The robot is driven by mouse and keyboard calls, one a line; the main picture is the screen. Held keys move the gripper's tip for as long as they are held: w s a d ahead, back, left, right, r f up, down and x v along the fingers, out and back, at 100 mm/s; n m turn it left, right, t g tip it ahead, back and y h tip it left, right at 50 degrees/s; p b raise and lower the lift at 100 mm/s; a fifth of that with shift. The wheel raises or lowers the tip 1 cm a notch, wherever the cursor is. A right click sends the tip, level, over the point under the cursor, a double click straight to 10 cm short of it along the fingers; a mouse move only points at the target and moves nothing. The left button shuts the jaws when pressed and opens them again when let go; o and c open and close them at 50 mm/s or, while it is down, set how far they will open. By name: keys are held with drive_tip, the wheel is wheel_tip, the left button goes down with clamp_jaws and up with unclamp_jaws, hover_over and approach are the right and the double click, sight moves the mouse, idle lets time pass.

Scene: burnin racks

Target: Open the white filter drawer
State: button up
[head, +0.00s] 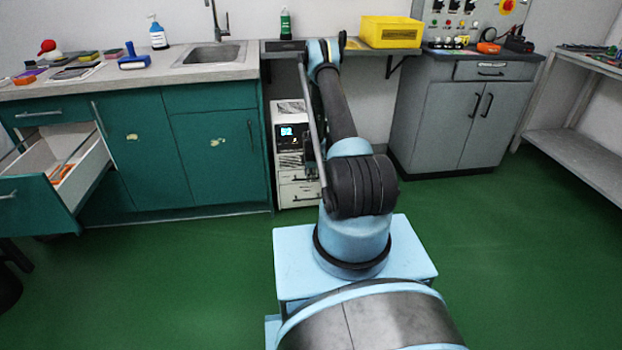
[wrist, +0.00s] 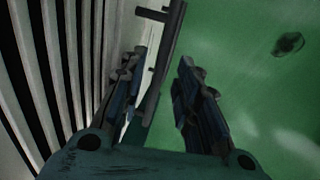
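The white cabinet (head: 290,112) stands on the floor between the green counter and the grey cabinet, with a small lit display and vent slats. White drawer fronts with dark handles show low on it (head: 289,190); my arm hides part of them, and I cannot tell which is the filter drawer. In the wrist view, my gripper (wrist: 162,56) is open, its two fingers apart. A dark bar handle (wrist: 168,45) on short posts runs between the fingers in the picture; I cannot tell whether they touch it. Pale vent slats (wrist: 62,60) fill the left side.
A drawer (head: 92,172) of the green counter (head: 222,140) stands pulled out at the left, with orange items inside. A grey cabinet (head: 445,125) stands to the right, and a shelf rack (head: 580,155) at the far right. The green floor (head: 500,240) between is clear.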

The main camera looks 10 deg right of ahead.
drive_tip(key=shift+f, duration=0.4)
